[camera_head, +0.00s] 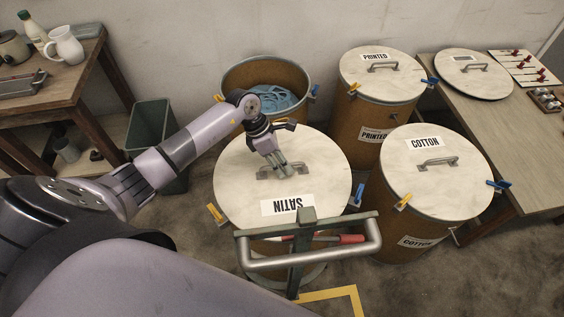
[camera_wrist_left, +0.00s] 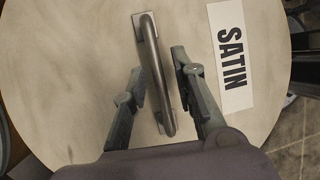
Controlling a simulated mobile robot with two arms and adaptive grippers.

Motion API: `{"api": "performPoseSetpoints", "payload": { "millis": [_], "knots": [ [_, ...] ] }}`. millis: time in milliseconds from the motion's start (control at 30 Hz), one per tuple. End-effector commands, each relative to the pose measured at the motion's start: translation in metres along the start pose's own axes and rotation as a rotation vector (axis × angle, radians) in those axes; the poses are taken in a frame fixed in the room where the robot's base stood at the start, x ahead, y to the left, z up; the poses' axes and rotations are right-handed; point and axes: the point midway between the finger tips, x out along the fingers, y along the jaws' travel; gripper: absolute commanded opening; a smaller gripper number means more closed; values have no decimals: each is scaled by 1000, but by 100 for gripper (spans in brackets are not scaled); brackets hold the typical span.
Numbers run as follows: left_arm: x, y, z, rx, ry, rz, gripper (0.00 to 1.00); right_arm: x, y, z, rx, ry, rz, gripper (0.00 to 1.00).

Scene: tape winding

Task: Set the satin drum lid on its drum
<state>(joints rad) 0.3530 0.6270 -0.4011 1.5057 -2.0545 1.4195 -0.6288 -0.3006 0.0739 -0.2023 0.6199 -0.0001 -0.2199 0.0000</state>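The satin lid (camera_head: 240,190) is a pale round disc with a grey bar handle and a white SATIN label (camera_head: 287,205), upside down in the head view. It lies roughly level over a drum with a yellow and a blue clip; whether it is seated on the rim cannot be told. My left gripper (camera_head: 277,167) is over the handle. In the left wrist view my left gripper (camera_wrist_left: 160,82) has its fingers apart, one on each side of the handle (camera_wrist_left: 154,70), with gaps showing. The lid (camera_wrist_left: 70,70) fills most of that view. My right gripper is not in view.
An open drum (camera_head: 300,108) with blue strips inside stands behind. Lidded PRINTED (camera_head: 352,110) and COTTON (camera_head: 400,220) drums stand to the right. A loose lid (camera_head: 485,82) lies on the right table (camera_head: 470,125). A metal bar frame (camera_head: 310,262) stands in front. A bin (camera_head: 150,125) is left.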

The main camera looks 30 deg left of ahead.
Motion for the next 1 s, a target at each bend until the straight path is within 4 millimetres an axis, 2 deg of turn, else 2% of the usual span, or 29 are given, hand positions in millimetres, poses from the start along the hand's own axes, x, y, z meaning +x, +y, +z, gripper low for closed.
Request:
{"api": "performPoseSetpoints", "payload": {
  "millis": [300,467,567,800,1000],
  "knots": [
    [2,-1,-2,-2,6,-3,32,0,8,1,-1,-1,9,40],
    [-8,1,-2,-1,5,1,32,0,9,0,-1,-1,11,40],
    [-24,1,-2,1,4,3,32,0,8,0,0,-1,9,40],
    [-77,1,-2,1,5,4,32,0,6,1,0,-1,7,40],
    [-108,1,-1,-1,3,1,32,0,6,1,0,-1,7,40]
  ]
}}
